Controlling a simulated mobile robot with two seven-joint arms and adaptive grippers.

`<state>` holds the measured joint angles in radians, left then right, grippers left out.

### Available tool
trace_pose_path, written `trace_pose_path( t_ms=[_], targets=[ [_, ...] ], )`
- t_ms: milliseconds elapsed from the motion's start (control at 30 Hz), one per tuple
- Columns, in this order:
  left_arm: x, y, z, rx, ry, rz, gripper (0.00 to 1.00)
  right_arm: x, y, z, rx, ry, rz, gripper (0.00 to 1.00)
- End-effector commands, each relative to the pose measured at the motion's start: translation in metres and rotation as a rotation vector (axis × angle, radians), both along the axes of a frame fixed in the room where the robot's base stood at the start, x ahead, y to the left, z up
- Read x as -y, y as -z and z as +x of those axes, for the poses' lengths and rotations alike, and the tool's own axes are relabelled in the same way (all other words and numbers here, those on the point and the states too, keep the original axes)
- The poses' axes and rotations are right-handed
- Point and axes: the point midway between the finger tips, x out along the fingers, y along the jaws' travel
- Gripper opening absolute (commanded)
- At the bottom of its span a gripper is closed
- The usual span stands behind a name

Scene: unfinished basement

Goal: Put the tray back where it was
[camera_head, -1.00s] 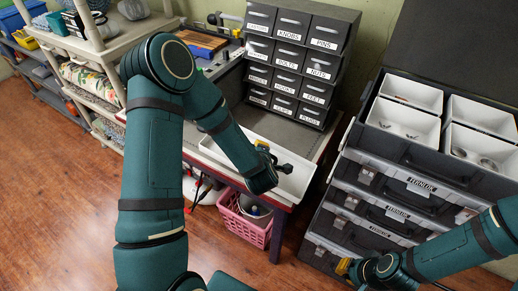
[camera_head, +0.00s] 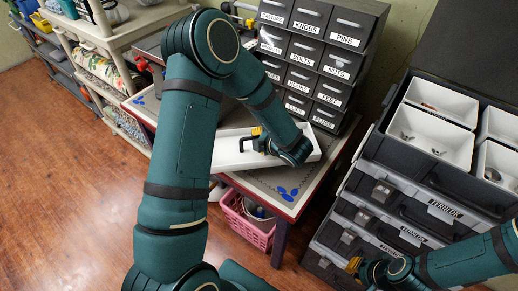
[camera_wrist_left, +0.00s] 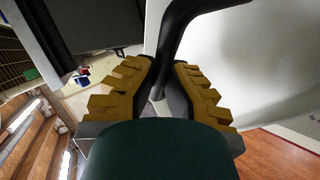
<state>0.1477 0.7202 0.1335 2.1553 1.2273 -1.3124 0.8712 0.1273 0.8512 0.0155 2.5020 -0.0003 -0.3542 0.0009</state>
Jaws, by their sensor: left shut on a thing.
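The white tray (camera_head: 228,155) is over the grey-topped table, in front of the drawer cabinet, partly hidden by my left arm. My left gripper (camera_head: 250,141) is at the tray and shut on its black handle. In the left wrist view the yellow-padded fingers (camera_wrist_left: 160,82) close around the curved black handle (camera_wrist_left: 180,35), with the white tray wall (camera_wrist_left: 225,75) beside it. I cannot tell whether the tray touches the tabletop. My right gripper (camera_head: 354,266) is low at the right, beside the toolbox stack; its opening is unclear.
The labelled drawer cabinet (camera_head: 315,55) stands at the table's back. Blue oval marks (camera_head: 286,194) show on the table (camera_head: 262,181) in front of the tray. A pink basket (camera_head: 247,222) sits below. The toolbox stack (camera_head: 400,215) with white bins stands right; shelves (camera_head: 95,40) stand left.

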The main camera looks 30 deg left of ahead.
Motion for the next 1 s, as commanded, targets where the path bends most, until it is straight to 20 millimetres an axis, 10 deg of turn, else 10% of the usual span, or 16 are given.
trace_pose_path(
  t_ms=[767, 833, 1000],
  targets=[
    [0.0, 0.044, 0.0, 0.002, 0.0, 0.0, 0.0, 0.0, 0.015, 0.003, 0.007, 0.002, -0.001, 0.0],
    [0.0, 0.043, 0.0, 0.001, 0.0, -0.001, 0.34, 0.0, 0.013, 0.003, 0.007, 0.002, -0.001, 0.0],
    [0.0, 0.042, 0.0, 0.001, 0.0, -0.001, 0.34, 0.0, 0.013, 0.003, 0.007, 0.002, -0.001, 0.0]
  ],
)
